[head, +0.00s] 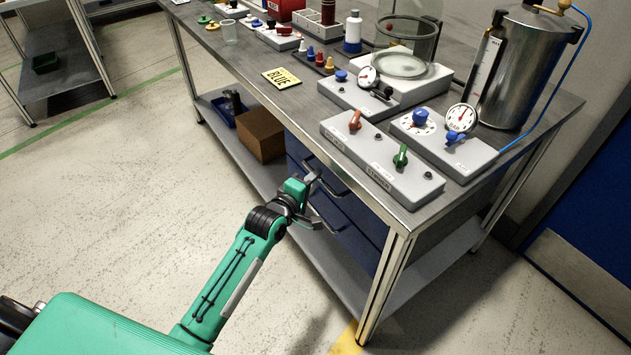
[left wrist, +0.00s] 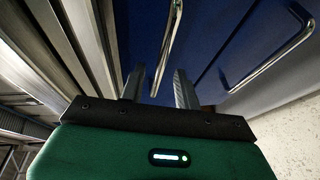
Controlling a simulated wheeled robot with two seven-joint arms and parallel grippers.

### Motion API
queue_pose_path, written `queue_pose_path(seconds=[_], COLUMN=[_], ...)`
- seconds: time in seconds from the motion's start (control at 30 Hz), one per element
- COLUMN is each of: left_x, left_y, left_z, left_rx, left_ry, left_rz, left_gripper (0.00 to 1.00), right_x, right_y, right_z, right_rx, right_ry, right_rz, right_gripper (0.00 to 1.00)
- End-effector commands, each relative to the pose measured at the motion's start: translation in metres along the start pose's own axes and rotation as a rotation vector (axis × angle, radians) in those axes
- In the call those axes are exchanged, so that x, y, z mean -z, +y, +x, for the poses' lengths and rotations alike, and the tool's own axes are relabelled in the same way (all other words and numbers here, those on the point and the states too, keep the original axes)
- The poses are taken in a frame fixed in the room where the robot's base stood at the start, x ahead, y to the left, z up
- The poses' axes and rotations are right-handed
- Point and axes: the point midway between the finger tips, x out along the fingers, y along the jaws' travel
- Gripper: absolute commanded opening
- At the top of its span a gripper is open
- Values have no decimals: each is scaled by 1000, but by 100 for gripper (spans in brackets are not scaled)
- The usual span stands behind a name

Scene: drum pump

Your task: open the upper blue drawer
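The blue drawer unit hangs under the workbench, with the upper blue drawer (head: 362,208) above a lower drawer. Both fronts look shut. My left gripper (head: 312,200) is in front of them, at the upper drawer's metal bar handle (head: 334,187). In the left wrist view, my left gripper (left wrist: 158,76) is open, its two fingers apart. The upper handle (left wrist: 172,40) reaches into the space between them, with visible gaps; I cannot tell whether either finger touches it. The lower drawer's handle (left wrist: 270,52) is to the right, outside the fingers. My right gripper is not in view.
The metal workbench (head: 240,75) carries gauges, valve blocks and a steel drum (head: 525,65). Its front leg (head: 385,285) stands right of the drawers. A cardboard box (head: 262,135) and a blue bin (head: 228,108) sit on the lower shelf. The floor in front is clear.

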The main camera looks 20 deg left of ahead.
Motion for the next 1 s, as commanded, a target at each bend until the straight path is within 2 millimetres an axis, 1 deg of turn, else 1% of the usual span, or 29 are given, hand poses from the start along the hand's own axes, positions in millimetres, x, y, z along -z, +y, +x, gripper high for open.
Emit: queue_pose_path(seconds=[0.1, 0.2, 0.47, 0.53, 0.63, 0.67, 1.0], left_x=[0, 0, 0, 0, 0, 0, 0], left_y=[0, 0, 0, 0, 0, 0, 0], left_z=[10, 14, 14, 14, 14, 14, 13], left_rx=[-1, 0, 0, 0, 0, 0, 1], left_ry=[1, 1, 0, 0, 0, 0, 0], left_rz=[1, 1, 1, 1, 1, 1, 0], left_gripper=[33, 33, 33, 23, 3, 0, 0], right_x=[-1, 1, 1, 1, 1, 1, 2], right_y=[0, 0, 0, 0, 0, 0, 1], right_z=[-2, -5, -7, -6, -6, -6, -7], right_rx=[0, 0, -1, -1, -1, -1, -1], right_ry=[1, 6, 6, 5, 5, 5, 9], right_rz=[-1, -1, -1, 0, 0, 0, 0], right_gripper=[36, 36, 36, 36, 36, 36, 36])
